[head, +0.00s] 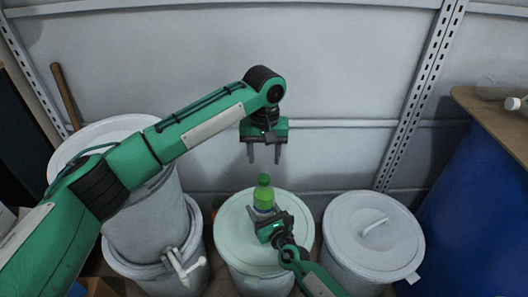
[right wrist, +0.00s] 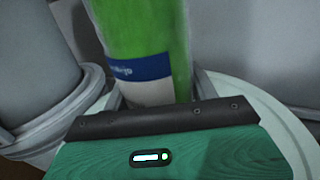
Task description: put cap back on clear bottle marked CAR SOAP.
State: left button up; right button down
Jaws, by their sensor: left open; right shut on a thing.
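A bottle with green contents (head: 263,199) stands upright over the lid of the middle drum, with a darker green top (head: 264,180). I cannot tell whether that top is a cap or the neck. In the right wrist view the bottle (right wrist: 148,35) carries a blue and white label whose writing is not readable. My right gripper (head: 265,213) is shut on the bottle's lower part from the front right. My left gripper (head: 264,158) is open and empty, fingers pointing down, a little above the bottle's top. No separate loose cap is visible.
The middle drum (head: 233,237) has a pale lid. A lidded grey drum (head: 374,238) stands to its right, stacked grey drums (head: 145,226) with a tap to its left. A blue drum (head: 473,215) with a wooden board (head: 490,112) is far right. The wall is behind.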

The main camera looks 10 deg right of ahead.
aim_at(264, 177)
pick_arm(q)
jog(key=n, duration=0.5)
jog(key=shift+r, duration=0.3)
jog(key=shift+f, duration=4)
jog(key=c, duration=1)
jog(key=shift+c, duration=0.2)
jog(key=m, duration=0.4)
jog(key=shift+m, duration=0.4)
jog(key=m, duration=0.4)
jog(key=shift+m, duration=0.4)
